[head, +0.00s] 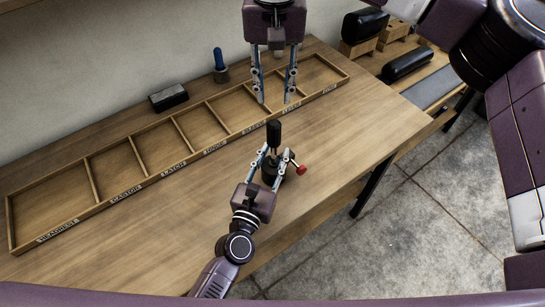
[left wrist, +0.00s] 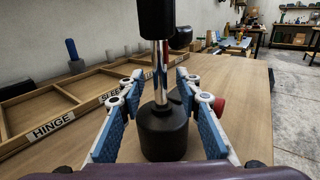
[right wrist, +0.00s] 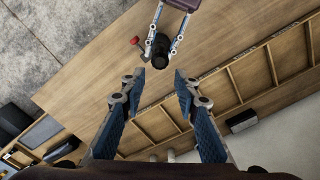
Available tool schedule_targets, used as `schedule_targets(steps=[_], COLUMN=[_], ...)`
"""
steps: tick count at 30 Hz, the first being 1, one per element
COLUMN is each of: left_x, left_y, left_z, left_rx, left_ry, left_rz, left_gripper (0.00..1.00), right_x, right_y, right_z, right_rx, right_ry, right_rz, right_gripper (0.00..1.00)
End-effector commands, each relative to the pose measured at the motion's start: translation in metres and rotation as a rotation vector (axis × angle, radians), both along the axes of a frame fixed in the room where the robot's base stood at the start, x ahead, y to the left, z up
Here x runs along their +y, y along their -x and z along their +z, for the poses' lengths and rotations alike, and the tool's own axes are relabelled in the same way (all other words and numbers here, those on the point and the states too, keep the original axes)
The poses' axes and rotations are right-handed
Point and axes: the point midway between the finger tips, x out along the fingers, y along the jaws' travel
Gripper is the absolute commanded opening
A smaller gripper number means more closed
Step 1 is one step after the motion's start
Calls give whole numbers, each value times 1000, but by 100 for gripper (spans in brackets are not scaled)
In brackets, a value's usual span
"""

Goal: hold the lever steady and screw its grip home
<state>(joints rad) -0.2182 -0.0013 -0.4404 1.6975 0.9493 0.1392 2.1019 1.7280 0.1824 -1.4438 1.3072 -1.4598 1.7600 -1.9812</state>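The lever stands upright on the workbench, with a black grip (head: 273,134) on top, a bright metal rod (left wrist: 160,72) and a round black base (left wrist: 163,133). The grip sits at the upper end of the rod; whether it is fully seated is unclear. My left gripper (head: 267,155) is open low around the lever, one finger on each side of the rod, with gaps visible in the left wrist view. My right gripper (head: 275,100) is open and empty, pointing down above and behind the grip. The lever also shows from above in the right wrist view (right wrist: 160,52).
A red knob (head: 302,170) sticks out beside the base. A long wooden tray (head: 130,190) with labelled compartments lies along the back. A blue-handled tool (head: 219,60) and a dark block (head: 168,97) stand behind it. The bench front and left are clear.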

Motion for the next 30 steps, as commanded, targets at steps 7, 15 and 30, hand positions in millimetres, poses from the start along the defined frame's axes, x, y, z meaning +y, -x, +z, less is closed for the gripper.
schedule_targets(steps=[7, 15, 30], left_x=[0, 0, 0], left_y=[0, 1, 1], left_z=[0, 0, 0], left_rx=[0, 0, 1], left_ry=[0, 0, 0], left_rz=[0, 0, 0], left_gripper=[8, 0, 0], right_x=[0, 0, 0], right_y=[0, 0, 0], right_z=[0, 0, 0], right_rx=[0, 0, 0], right_ry=[0, 0, 0], right_rz=[0, 0, -18], right_gripper=[29, 29, 42])
